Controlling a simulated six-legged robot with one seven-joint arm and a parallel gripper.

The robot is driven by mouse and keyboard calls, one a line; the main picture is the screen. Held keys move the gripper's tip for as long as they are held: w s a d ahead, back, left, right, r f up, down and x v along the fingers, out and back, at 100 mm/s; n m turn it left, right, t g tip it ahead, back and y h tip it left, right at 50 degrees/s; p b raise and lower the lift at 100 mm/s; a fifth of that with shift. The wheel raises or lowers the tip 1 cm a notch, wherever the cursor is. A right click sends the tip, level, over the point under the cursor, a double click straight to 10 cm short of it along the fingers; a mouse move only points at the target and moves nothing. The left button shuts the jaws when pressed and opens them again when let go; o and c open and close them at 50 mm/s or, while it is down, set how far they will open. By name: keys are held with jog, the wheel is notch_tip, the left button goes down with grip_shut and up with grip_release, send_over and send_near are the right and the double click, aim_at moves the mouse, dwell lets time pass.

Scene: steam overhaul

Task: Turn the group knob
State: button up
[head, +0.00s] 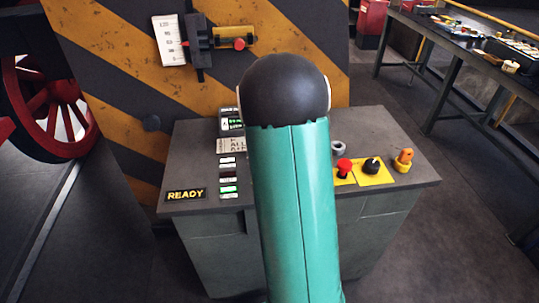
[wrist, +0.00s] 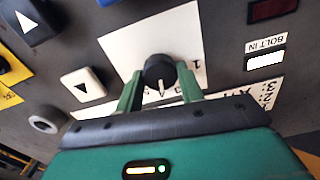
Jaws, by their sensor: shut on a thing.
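The group knob (wrist: 159,70) is a round black knob with a pale pointer line, mounted on a white label plate (wrist: 128,43) with partly covered lettering. My gripper (wrist: 160,82) has its two green fingers on either side of the knob and is shut on it in the wrist view. The pointer line runs toward my gripper's body. In the head view my green arm covers the knob and the gripper; only part of a white label (head: 231,146) shows beside the arm.
The grey console (head: 385,128) carries a READY sign (head: 185,194), a red button (head: 344,167), a black selector (head: 371,166) and an orange switch (head: 403,159). A striped panel (head: 110,60) stands behind.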

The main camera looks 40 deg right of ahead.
jog(key=m, duration=1.3)
dwell(0.6)
jog(key=o, duration=1)
notch_tip(320, 180, up, 14)
jog(key=shift+f, duration=0.1)
